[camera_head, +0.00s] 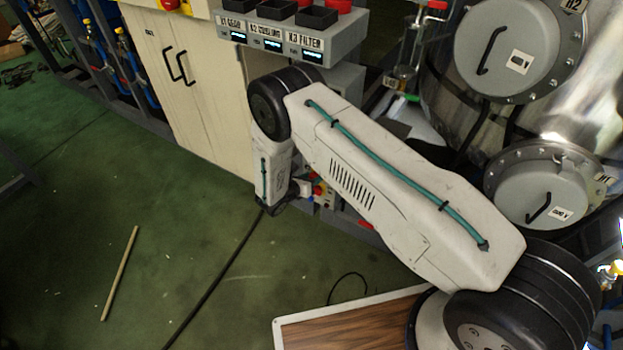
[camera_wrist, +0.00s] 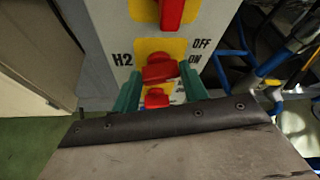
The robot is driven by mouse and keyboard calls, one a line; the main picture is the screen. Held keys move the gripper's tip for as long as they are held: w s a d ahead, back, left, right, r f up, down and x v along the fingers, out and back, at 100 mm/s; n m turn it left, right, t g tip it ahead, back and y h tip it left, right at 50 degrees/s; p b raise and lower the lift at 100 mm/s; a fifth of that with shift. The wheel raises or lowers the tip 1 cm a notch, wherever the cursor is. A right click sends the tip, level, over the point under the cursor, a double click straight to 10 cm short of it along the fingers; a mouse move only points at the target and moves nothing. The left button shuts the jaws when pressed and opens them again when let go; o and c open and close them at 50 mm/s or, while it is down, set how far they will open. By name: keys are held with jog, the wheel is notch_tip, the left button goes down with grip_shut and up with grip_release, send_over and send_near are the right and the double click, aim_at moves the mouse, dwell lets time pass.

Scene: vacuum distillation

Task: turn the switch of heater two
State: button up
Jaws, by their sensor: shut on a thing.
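The heater two switch (camera_wrist: 160,70) is a red knob on a yellow plate, marked H2 on its left and OFF and ON on its right. Its handle lies roughly across the plate in the wrist view, slightly tilted. My gripper (camera_wrist: 159,88) has one teal finger on each side of this knob and is shut on it. In the head view my arm hides most of the switch panel, and the gripper's hold on the knob cannot be made out there.
Another red switch (camera_wrist: 172,12) sits above on the same grey panel, and a smaller red part (camera_wrist: 157,98) shows below. Blue pipes (camera_wrist: 240,60) stand right of the panel. A cream cabinet (camera_head: 190,85) stands at the back left. Green floor is open at left, with a stick (camera_head: 120,272) on it.

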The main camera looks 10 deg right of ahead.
jog(key=n, duration=0.1)
jog(key=n+h, duration=0.1)
jog(key=n+g+h, duration=0.1)
jog(key=shift+w+a+f, duration=0.15)
jog(key=shift+w+a, duration=0.05)
jog(key=shift+a, duration=0.05)
jog(key=shift+f+n+g+h, duration=0.15)
jog(key=shift+n+g+h, duration=0.15)
jog(key=shift+n+h, duration=0.55)
jog(key=n, duration=0.1)
jog(key=n+h, duration=0.1)
jog(key=n, duration=0.1)
jog(key=shift+w+a+f, duration=0.1)
jog(key=shift+a+f, duration=0.05)
jog(key=shift+f, duration=0.05)
jog(key=shift+f+n+h, duration=0.2)
jog(key=shift+n+h, duration=0.45)
jog(key=shift+n, duration=1.1)
jog(key=o, duration=1)
